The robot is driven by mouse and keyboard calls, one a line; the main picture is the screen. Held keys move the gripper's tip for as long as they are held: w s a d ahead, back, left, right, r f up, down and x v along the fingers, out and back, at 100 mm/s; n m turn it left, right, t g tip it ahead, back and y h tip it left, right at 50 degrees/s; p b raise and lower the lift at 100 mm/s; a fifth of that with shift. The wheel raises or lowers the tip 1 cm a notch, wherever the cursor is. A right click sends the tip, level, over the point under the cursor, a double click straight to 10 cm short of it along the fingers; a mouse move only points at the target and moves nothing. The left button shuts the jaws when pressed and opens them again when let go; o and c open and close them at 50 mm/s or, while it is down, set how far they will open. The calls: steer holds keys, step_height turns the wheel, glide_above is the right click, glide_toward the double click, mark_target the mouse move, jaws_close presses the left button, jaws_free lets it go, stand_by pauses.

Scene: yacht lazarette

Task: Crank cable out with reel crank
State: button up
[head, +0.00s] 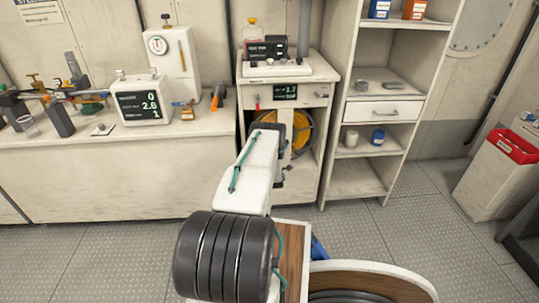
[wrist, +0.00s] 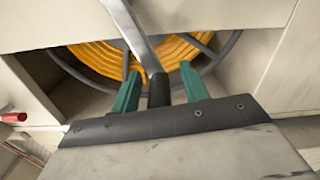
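The cable reel, wound with orange cable (wrist: 95,55), sits in a cabinet opening; it also shows in the head view as the cable (head: 301,128), partly behind my arm. The reel crank has a flat grey metal arm (wrist: 134,32) ending in a dark round handle (wrist: 158,90). My gripper (wrist: 160,88) has two green fingers, one on each side of the handle. The fingers are open, with a visible gap on both sides of the handle. In the head view my own arm hides most of the gripper and crank.
The cabinet (head: 308,88) carries a display device (head: 268,48) on top. A red knob (wrist: 14,117) sticks out at the left of the wrist view. An open shelf unit (head: 360,180) stands close on the right, a long bench (head: 110,175) on the left. The floor (head: 400,240) between is clear.

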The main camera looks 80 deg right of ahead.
steer(key=shift+w+r, duration=0.1)
steer(key=shift+w, duration=0.2)
steer(key=v, duration=0.7)
steer(key=shift+a, duration=0.4)
steer(key=shift+s, duration=0.1)
